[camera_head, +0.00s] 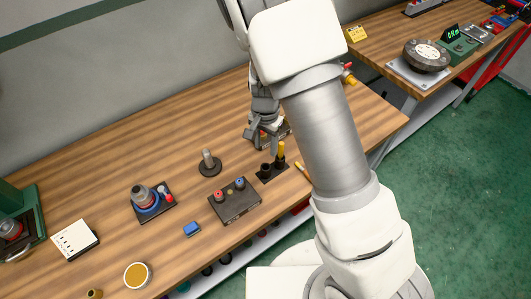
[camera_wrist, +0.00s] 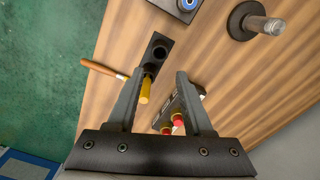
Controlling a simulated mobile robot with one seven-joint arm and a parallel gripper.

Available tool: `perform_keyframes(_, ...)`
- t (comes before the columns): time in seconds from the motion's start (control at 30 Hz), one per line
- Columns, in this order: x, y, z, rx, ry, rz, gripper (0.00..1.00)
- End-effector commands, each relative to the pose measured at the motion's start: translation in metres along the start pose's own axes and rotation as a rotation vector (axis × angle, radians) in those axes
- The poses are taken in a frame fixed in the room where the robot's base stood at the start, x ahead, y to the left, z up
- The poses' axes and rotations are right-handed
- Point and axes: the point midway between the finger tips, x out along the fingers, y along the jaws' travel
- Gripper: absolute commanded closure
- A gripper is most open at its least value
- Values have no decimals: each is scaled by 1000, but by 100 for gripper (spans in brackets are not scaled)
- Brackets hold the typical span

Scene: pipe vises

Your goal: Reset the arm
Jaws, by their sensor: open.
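My gripper (camera_head: 262,136) is over the wooden workbench (camera_head: 150,120), near its front right part. In the wrist view its two fingers (camera_wrist: 161,78) stand apart with nothing held between them. A yellow-handled tool (camera_head: 281,152) stands upright in a small black holder (camera_head: 264,176), just in front of the gripper. In the wrist view this yellow handle (camera_wrist: 145,90) shows beside the left finger; I cannot tell whether they touch. A dark block with red-tipped parts (camera_wrist: 178,122) shows between and behind the fingers, partly hidden by the right one.
A box with red and blue knobs (camera_head: 235,202) and a metal post on a round base (camera_head: 209,164) stand left of the gripper. A wooden-handled tool (camera_wrist: 102,68) lies by the holder. A second bench (camera_head: 375,50) is at right. The bench's back left is clear.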

Motion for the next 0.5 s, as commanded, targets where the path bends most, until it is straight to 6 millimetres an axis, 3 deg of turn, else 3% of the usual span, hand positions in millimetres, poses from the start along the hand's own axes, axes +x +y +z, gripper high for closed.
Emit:
perform_keyframes(0.2,-40,-1,0,-1,1,-3,49)
perform_keyframes(0.5,-57,0,0,1,0,0,49)
